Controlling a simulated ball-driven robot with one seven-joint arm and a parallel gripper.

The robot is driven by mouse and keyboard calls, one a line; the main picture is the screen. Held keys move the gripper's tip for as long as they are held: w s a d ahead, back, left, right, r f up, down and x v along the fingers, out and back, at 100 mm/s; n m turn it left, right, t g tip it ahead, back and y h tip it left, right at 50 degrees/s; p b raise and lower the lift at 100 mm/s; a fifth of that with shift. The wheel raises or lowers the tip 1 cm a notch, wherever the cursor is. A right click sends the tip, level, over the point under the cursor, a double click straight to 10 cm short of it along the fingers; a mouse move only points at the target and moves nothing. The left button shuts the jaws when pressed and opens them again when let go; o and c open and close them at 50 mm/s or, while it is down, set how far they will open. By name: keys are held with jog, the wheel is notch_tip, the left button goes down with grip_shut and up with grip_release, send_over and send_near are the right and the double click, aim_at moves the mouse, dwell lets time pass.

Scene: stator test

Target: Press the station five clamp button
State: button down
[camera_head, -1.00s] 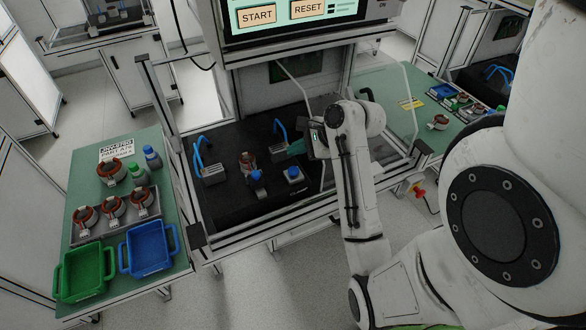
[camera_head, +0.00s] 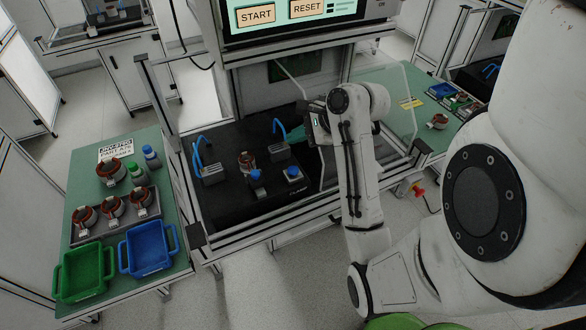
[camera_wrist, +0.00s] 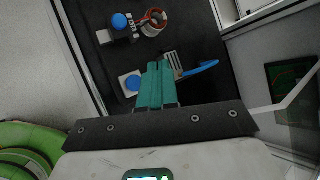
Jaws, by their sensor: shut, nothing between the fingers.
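The clamp button is a blue round cap on a small white box (camera_head: 293,172) at the front right of the black bench, with lettering in front of it. It also shows in the wrist view (camera_wrist: 131,82), just left of my fingertips. My gripper (camera_wrist: 155,72) has teal fingers, closed together and empty. The fingers appear above the bench, beside the button in the picture and apart from it; their exact height cannot be told. In the head view my gripper (camera_head: 297,139) is behind and above the button, partly hidden by my arm.
A copper stator (camera_head: 246,160) sits mid-bench near another blue cap (camera_head: 256,175). Blue-handled clamps stand left (camera_head: 211,172) and right (camera_head: 279,151). A clear panel (camera_head: 397,110) stands at the right. A green side table (camera_head: 75,215) holds trays and stators.

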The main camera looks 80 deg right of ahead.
dwell(0.5)
jog(key=b, duration=0.4)
send_over(296, 170)
notch_tip(296, 170, down, 5)
jog(key=shift+f, duration=0.2)
jog(key=shift+f+b, duration=0.65)
jog(key=shift+b, duration=0.2)
jog(key=shift+a+f, duration=0.1)
jog(key=shift+f, duration=0.9)
jog(key=shift+f+p, duration=0.1)
jog(key=shift+p, duration=0.3)
jog(key=shift+f, duration=0.3)
jog(key=shift+f, duration=0.1)
